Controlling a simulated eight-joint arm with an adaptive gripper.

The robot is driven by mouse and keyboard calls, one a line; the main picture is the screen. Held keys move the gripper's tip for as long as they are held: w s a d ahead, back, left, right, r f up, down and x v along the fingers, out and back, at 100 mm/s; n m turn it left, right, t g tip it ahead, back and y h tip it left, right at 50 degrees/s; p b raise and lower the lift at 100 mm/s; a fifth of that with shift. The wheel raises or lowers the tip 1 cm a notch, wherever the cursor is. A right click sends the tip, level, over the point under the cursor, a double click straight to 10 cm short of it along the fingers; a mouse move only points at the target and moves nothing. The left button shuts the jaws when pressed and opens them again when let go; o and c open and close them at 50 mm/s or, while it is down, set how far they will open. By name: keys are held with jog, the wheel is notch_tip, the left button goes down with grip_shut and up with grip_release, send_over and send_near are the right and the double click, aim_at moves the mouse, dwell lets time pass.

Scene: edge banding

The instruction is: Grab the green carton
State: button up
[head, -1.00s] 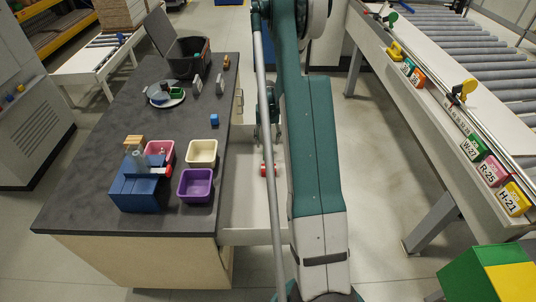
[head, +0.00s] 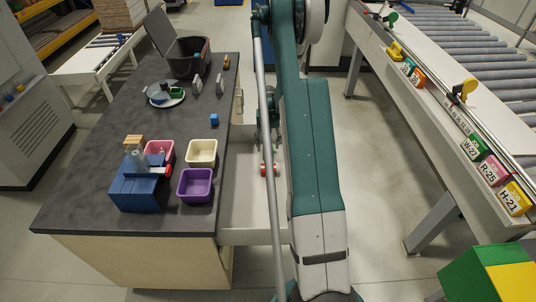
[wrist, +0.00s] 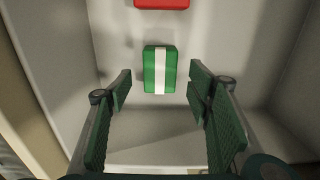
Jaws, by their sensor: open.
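A green carton (wrist: 151,72) with a white stripe lies in the open, pale drawer (wrist: 225,50) in the wrist view. My gripper (wrist: 161,88) is open, its green-padded fingers spread to the left and right of the view. The carton shows between and beyond the fingertips, with a gap on each side, and nothing is held. In the head view my gripper (head: 265,125) is over the drawer (head: 250,215), partly behind my arm. I cannot make out the green carton in the drawer in that view.
A red item (wrist: 162,3) lies in the drawer beyond the carton. The drawer walls stand close around the fingers.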

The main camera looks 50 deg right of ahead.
aim_at(268, 150)
jog(key=shift+f+b, duration=0.65)
jog(key=shift+f, duration=1.95)
jog(key=c, duration=1)
